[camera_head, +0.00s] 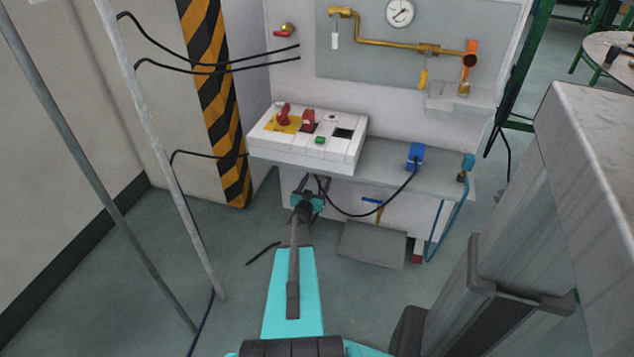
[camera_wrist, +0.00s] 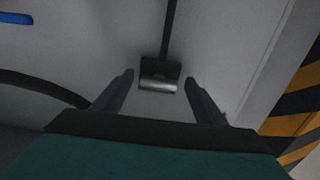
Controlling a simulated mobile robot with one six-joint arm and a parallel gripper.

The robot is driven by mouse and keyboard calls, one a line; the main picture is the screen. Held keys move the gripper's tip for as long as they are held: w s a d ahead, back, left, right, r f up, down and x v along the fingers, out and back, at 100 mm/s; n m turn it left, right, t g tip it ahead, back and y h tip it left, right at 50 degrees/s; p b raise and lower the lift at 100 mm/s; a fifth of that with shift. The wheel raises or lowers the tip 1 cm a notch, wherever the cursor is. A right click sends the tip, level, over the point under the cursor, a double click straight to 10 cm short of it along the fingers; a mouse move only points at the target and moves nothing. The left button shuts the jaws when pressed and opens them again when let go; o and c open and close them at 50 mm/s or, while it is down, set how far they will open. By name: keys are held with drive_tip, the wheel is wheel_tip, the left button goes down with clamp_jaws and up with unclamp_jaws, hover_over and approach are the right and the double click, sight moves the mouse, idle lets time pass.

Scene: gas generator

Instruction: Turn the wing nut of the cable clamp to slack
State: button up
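My gripper (camera_head: 311,184) is at the front of the white generator cabinet, just below the control box, in the head view. In the wrist view its two dark fingers (camera_wrist: 158,78) are apart with nothing held. Ahead of them is a small dark block with a shiny metal cylinder (camera_wrist: 158,86), and a black cable (camera_wrist: 170,30) runs up from it; this looks like the cable clamp. The cylinder lies between the fingertips in the picture, with a gap on both sides. I cannot make out the wings of a nut. In the head view the clamp is hidden by my gripper.
The control box (camera_head: 343,154) with red and green controls overhangs my gripper. A black cable (camera_head: 352,214) loops to a blue box (camera_head: 415,155) on the shelf. A striped post (camera_head: 216,110) stands left, with grey poles (camera_head: 160,160) nearer. A grey cabinet fills the right.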

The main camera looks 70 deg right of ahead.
drive_tip(key=shift+a, duration=0.15)
drive_tip(key=a, duration=1.3)
drive_tip(key=shift+s+a+p, duration=0.25)
drive_tip(key=shift+s+p, duration=0.15)
drive_tip(key=shift+p, duration=0.05)
drive_tip(key=shift+s, duration=0.15)
